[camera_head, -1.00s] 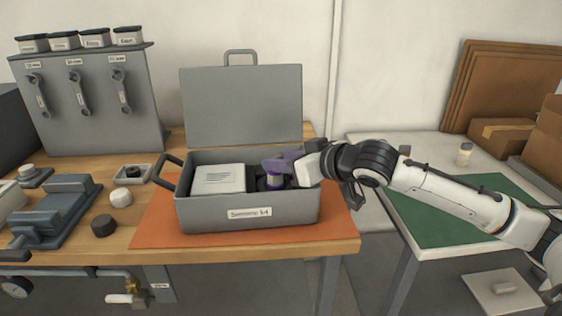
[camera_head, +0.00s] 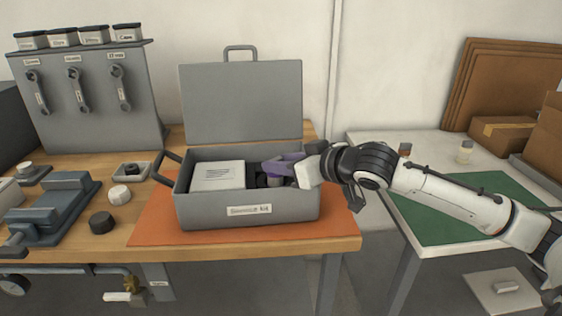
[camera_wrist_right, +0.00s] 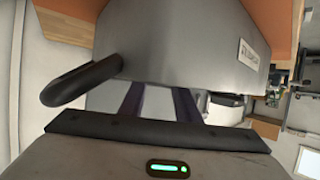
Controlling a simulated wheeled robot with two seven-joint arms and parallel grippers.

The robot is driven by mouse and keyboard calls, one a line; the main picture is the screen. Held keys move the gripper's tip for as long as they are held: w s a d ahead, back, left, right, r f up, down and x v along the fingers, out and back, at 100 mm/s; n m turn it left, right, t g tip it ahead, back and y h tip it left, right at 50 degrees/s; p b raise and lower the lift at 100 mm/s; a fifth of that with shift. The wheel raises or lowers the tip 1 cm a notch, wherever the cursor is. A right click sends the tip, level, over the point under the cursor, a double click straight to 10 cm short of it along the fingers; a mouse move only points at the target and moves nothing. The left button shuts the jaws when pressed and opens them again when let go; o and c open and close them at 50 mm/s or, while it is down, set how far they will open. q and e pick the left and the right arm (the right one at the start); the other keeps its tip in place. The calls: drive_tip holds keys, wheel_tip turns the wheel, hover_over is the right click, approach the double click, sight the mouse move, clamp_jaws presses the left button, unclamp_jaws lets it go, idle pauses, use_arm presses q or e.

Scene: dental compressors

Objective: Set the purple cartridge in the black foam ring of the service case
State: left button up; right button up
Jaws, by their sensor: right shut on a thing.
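The grey service case (camera_head: 247,212) stands open on an orange mat, its lid upright behind it. My right gripper (camera_head: 276,170) reaches into the right half of the case from the right, its purple fingers shut on the purple cartridge (camera_head: 275,181). Only a little of the cartridge shows between the fingers and the front wall; its lower end is hidden. Dark foam (camera_head: 260,181) shows beside it, but I cannot tell whether the cartridge sits in the ring. In the wrist view the fingers (camera_wrist_right: 158,102) point at the case (camera_wrist_right: 190,35). My left gripper is out of view.
A pale box (camera_head: 218,176) fills the left half of the case. The case's side handle (camera_head: 166,167) sticks out left. A vise (camera_head: 50,212), a black puck (camera_head: 102,222) and a white knob (camera_head: 119,195) lie left of the orange mat (camera_head: 150,222). A green mat (camera_head: 450,222) lies on the right table.

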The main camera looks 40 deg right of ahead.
drive_tip(key=shift+r+p, duration=0.1)
drive_tip(key=shift+p, duration=0.35)
idle(0.6)
drive_tip(key=shift+f+b, duration=0.35)
drive_tip(key=shift+f, duration=0.3)
idle(0.3)
drive_tip(key=o, duration=0.8)
drive_tip(key=shift+c, duration=0.2)
